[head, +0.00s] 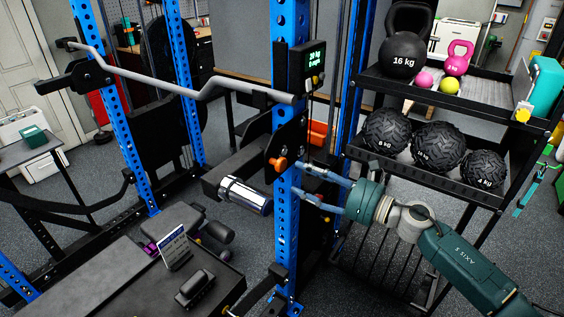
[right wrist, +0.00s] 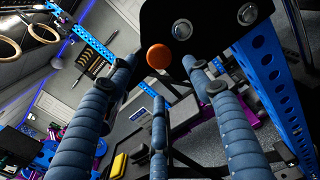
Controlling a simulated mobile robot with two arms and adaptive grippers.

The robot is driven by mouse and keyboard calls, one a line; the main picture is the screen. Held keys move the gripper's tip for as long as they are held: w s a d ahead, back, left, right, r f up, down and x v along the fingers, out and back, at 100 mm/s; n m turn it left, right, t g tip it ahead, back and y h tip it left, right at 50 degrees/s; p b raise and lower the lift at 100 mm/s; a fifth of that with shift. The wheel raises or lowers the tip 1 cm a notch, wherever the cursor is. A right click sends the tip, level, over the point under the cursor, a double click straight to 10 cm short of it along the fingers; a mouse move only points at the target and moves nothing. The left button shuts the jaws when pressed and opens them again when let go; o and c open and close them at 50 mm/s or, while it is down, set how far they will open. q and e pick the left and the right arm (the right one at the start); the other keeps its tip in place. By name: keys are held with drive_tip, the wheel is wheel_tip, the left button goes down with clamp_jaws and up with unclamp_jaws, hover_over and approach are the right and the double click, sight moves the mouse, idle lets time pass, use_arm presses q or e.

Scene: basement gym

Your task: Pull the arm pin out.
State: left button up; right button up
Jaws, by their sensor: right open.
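The arm pin shows as an orange knob (head: 278,163) on the black bracket of the blue rack upright. In the right wrist view the orange knob (right wrist: 158,56) is near the top middle, against a black plate with silver bolts. My right gripper (head: 298,178) comes in from the right beside the upright, its blue-wrapped fingers spread close to the knob. In the right wrist view the fingers (right wrist: 159,80) are open with nothing between them, and the knob appears just beyond their tips. My left gripper is not in view.
A curled bar (head: 185,88) crosses above. A shelf (head: 440,176) with kettlebells and textured balls stands at right, close to my right arm. A bench (head: 110,275) lies lower left.

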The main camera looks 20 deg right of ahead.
sight(283, 169)
drive_tip(key=p+x, duration=0.2)
drive_tip(key=x, duration=0.4)
drive_tip(key=shift+w+a+r, duration=0.1)
drive_tip(key=shift+w+r, duration=0.1)
drive_tip(key=shift+w, duration=0.05)
drive_tip(key=shift+w+a+f+p, duration=0.1)
drive_tip(key=shift+w+a+p, duration=0.25)
drive_tip(key=shift+w+a, duration=0.15)
drive_tip(key=shift+w+f, duration=0.1)
drive_tip(key=shift+c, duration=0.5)
clamp_jaws()
drive_tip(key=shift+f, duration=0.1)
